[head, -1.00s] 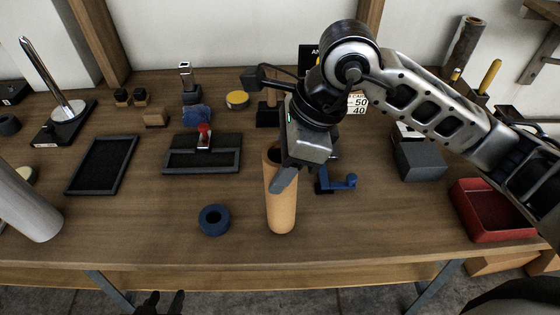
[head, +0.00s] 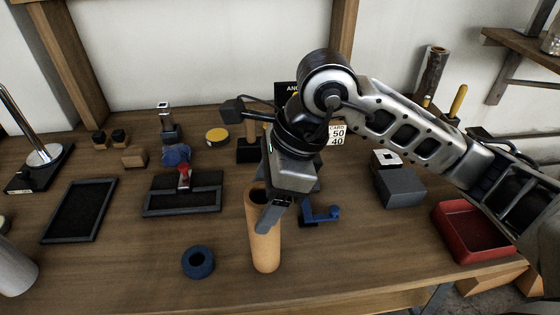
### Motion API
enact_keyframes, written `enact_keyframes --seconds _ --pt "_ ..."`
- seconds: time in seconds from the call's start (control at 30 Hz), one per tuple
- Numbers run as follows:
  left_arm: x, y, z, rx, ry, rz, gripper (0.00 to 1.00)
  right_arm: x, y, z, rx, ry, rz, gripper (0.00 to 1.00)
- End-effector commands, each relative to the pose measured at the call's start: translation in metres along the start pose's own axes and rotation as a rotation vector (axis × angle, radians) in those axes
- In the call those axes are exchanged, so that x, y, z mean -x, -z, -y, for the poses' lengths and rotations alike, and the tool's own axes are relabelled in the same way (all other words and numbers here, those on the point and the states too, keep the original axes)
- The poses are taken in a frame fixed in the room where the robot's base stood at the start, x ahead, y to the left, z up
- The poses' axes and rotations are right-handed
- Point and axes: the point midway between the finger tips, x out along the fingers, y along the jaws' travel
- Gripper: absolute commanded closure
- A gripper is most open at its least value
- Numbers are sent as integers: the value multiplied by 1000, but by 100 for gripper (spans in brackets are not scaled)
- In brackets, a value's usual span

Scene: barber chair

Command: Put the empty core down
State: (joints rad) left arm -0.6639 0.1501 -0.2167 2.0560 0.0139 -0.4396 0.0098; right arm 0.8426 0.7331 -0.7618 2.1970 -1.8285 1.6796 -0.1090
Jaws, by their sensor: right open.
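The empty core (head: 264,241) is a tan cardboard tube. It stands upright near the front middle of the table (head: 340,260), its open top dark inside. My right gripper (head: 262,218) is at the top of the core, its jaws open. One dark finger shows in front of the core's upper part; the other finger is hidden. I cannot tell whether a finger touches the core. My left gripper is not in view; a grey cylinder at the left edge is only partly seen.
A blue ring (head: 198,262) lies left of the core. A blue bracket (head: 320,213) is close on its right. A black tray with a red knob (head: 184,178), a flat black tray (head: 80,210), a grey block (head: 400,188) and a red bin (head: 470,231) stand around.

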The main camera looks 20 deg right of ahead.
Motion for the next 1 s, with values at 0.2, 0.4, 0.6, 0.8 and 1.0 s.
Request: enact_keyframes --seconds 0.2,0.4,0.6,0.8,1.0 --pt "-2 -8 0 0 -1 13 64 50 0 1 1 8 2 33" --pt "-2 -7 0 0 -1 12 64 85 0 1 -1 5 1 33" --pt "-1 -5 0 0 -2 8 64 101 0 0 -1 1 -1 33" --pt "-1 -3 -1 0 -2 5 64 103 0 0 -1 1 0 33" --pt "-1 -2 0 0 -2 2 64 102 0 0 -1 1 0 33"
